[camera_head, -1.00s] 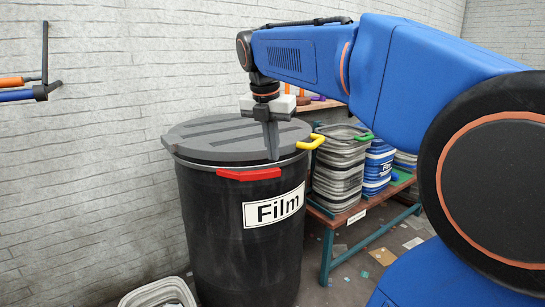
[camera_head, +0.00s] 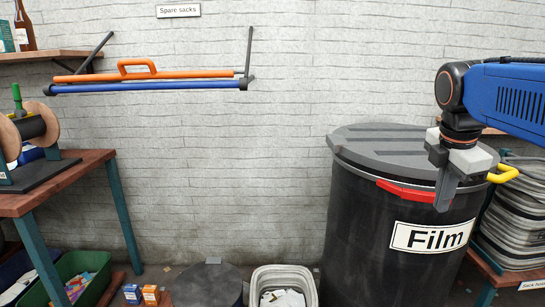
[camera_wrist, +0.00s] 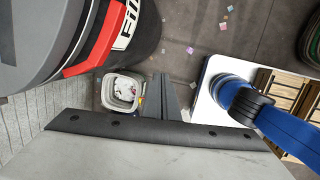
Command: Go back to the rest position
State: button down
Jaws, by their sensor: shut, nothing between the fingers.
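My gripper (camera_head: 444,190) is shut and empty. It points down in front of the right side of the black bin (camera_head: 385,235) labelled Film. The bin's grey lid (camera_head: 385,140) is on, with a red clip at the front and a yellow one at the right. In the wrist view my gripper's fingers (camera_wrist: 166,98) show together over open floor, with the Film bin (camera_wrist: 60,40) at upper left. My blue arm reaches in from the right in the head view.
A grey tub (camera_head: 283,275) with white scraps stands on the floor left of the bin. A workbench (camera_head: 70,180) with a spool is at the left. An orange and blue bar rack (camera_head: 150,80) is on the wall.

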jog(key=s+a+f+m+t+y, duration=0.1)
jog(key=s+a+f+m, duration=0.3)
jog(key=f+m, duration=0.5)
jog(key=s+a+f+m+t+y, duration=0.1)
jog(key=s+a+f+m, duration=0.4)
jog(key=s+f+m, duration=0.4)
jog(key=shift+f+t, duration=0.3)
jog(key=shift+f, duration=0.25)
